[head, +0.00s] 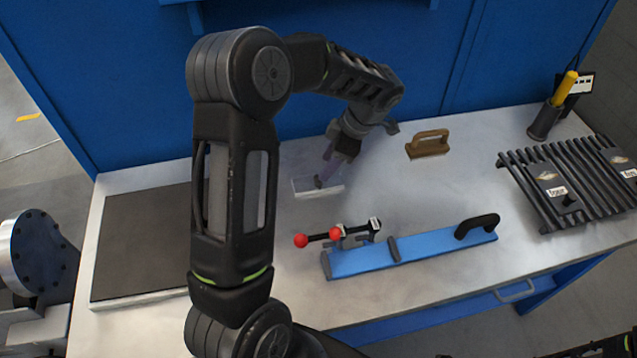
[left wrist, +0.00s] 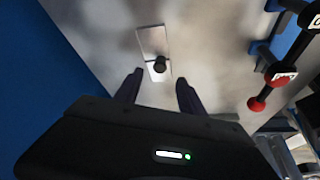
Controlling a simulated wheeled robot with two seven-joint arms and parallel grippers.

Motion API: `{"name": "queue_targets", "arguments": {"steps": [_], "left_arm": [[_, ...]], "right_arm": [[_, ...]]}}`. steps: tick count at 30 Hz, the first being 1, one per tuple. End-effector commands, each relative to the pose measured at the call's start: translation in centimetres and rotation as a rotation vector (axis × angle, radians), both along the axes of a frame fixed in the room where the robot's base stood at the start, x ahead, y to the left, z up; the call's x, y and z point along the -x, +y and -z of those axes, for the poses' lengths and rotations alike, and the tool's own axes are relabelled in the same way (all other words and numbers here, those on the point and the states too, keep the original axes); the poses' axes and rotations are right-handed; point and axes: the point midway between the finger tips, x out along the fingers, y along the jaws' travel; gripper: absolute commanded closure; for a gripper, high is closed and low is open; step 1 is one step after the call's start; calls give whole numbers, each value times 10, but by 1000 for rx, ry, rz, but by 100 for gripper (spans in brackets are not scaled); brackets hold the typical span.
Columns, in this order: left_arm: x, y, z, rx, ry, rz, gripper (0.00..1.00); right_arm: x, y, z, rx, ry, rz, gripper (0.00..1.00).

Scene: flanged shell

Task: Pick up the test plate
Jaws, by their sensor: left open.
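A thin light-grey plate (head: 304,187) with a dark knob lies flat on the workbench, and I take it to be the test plate. In the left wrist view the plate (left wrist: 152,40) shows its pale surface, with the black knob (left wrist: 160,65) near its lower end. My left gripper (head: 326,174) is over the plate, pointing down. In the head view the gripper partly covers the plate and knob. My right gripper is not seen.
A brown-handled block (head: 428,145) is to the right. A black slatted rack (head: 520,185) holds labelled dark plates. A dark mat (head: 140,245) lies at left. A blue wall stands behind.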

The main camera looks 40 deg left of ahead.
Motion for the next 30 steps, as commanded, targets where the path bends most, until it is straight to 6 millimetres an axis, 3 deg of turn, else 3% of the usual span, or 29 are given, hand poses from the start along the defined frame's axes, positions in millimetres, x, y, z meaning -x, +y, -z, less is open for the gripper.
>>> {"name": "queue_targets", "arguments": {"steps": [11,22,30], "left_arm": [[1,2,6,1,0,0,53],[9,18,49,1,2,-2,53],[9,19,53,0,-2,0,53]], "right_arm": [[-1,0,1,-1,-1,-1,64],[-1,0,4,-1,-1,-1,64],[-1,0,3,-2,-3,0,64]]}}
